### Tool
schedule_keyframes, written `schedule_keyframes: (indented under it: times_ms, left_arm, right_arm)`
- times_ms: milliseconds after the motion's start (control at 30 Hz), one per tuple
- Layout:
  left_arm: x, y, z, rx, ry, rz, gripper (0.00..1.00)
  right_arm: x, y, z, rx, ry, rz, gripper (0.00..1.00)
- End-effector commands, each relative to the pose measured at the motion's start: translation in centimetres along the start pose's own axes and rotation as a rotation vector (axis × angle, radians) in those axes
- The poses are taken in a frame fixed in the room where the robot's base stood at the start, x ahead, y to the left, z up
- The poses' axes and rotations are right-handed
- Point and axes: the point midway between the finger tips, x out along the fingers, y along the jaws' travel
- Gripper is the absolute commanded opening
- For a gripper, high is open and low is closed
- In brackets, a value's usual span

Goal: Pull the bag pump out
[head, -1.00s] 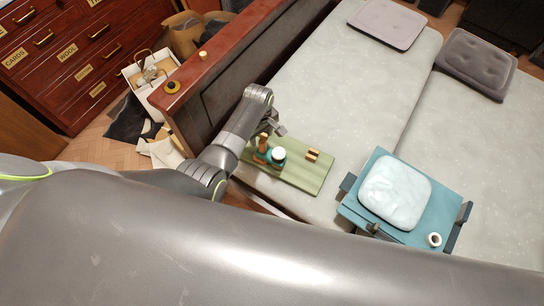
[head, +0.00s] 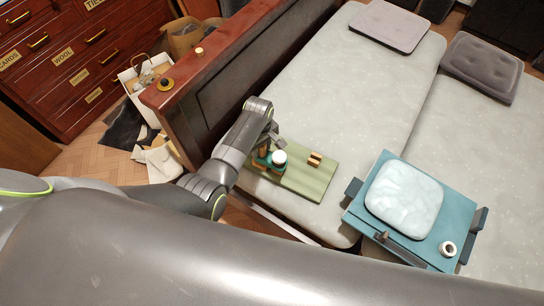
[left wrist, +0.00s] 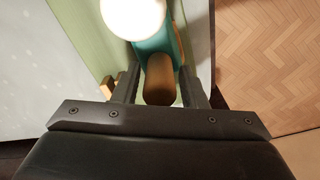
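A teal piece with a wooden handle and a white round top, which I take to be the bag pump (head: 279,157), stands on a green board (head: 315,185) on the near end of the bed. It also shows in the left wrist view (left wrist: 155,45), its brown handle between my fingers. My left gripper (head: 266,150) is down at the piece; in the wrist view its fingers (left wrist: 163,85) stand apart on both sides of the handle, with narrow gaps showing. The head view partly hides the fingertips behind the arm. My right gripper cannot be made out.
A small wooden block (head: 315,159) lies on the green board. A teal platform (head: 455,215) holds a pale cushion (head: 404,199) and a white ring (head: 447,248). The wooden bed end (head: 185,80) stands left of the arm. Pillows lie farther back.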

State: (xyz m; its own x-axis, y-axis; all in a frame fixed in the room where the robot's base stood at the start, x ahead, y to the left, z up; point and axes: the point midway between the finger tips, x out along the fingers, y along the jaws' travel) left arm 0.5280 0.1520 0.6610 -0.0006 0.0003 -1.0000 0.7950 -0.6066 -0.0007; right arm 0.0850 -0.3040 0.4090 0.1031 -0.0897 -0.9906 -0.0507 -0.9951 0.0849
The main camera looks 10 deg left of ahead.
Motion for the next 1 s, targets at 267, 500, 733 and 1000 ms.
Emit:
schedule_keyframes:
  times_ms: [267, 500, 733, 1000]
  left_arm:
    - [0.01, 0.01, 0.00, 0.000, 0.000, 0.000, 0.02]
    - [-0.03, 0.03, -0.01, 0.000, 0.000, 0.001, 0.00]
    - [-0.26, 0.03, -0.02, 0.000, 0.000, 0.001, 0.00]
    - [-0.58, 0.04, -0.03, 0.000, 0.001, 0.001, 0.00]
  right_arm:
    - [0.00, 0.02, 0.02, 0.000, 0.000, 0.000, 0.36]
    - [-0.02, 0.07, 0.02, 0.000, 0.000, 0.001, 0.36]
    - [-0.30, 0.24, -0.02, -0.001, 0.000, 0.003, 0.36]
    - [-0.71, 0.36, -0.07, -0.001, 0.000, 0.004, 0.36]
